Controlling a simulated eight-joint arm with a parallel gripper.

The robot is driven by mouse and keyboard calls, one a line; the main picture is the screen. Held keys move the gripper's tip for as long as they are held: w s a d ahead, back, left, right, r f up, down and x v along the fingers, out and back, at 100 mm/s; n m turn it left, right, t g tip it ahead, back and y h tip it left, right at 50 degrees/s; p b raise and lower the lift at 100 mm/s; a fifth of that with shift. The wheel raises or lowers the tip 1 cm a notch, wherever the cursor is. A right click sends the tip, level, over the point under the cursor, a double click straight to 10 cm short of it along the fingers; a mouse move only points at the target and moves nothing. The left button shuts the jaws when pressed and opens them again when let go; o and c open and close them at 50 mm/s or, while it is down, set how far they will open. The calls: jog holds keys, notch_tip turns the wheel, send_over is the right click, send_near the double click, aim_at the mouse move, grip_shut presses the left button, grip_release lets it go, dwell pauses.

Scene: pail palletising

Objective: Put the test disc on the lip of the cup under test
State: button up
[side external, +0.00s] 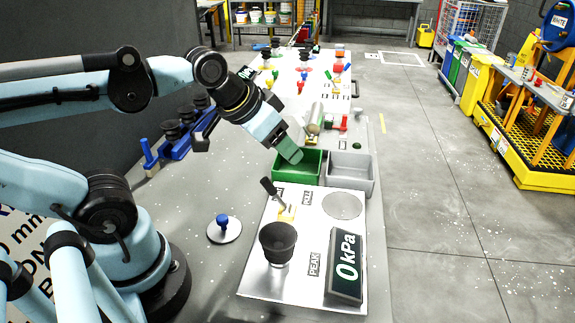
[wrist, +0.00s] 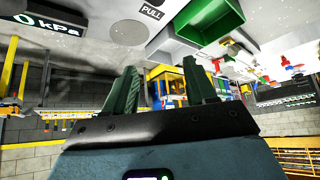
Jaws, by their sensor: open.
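The test disc (side external: 224,229), a pale round plate with a blue knob, lies flat on the table left of the test plate (side external: 257,279). The cup under test (side external: 278,243) is a black, upright suction cup on that plate; nothing rests on its lip. My gripper (side external: 294,156) hangs near the green bin, behind and above the cup, away from the disc. In the wrist view my gripper (wrist: 159,80) has its two green fingers apart with nothing between them. The wrist view shows neither the disc nor the cup.
A green bin (side external: 297,183) and a grey bin (side external: 350,188) stand behind the plate. A tilted kPa display (side external: 345,268) reading 0 and a lever (side external: 271,191) are on the plate. Blue stands with black cups (side external: 173,131) are at left. Table around the disc is clear.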

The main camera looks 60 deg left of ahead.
jog(key=r, duration=0.2)
jog(key=g, duration=0.7)
send_over(222, 218)
notch_tip(222, 218, down, 6)
jog(key=shift+f, duration=6.25)
grip_shut()
jog(key=shift+r, duration=0.25)
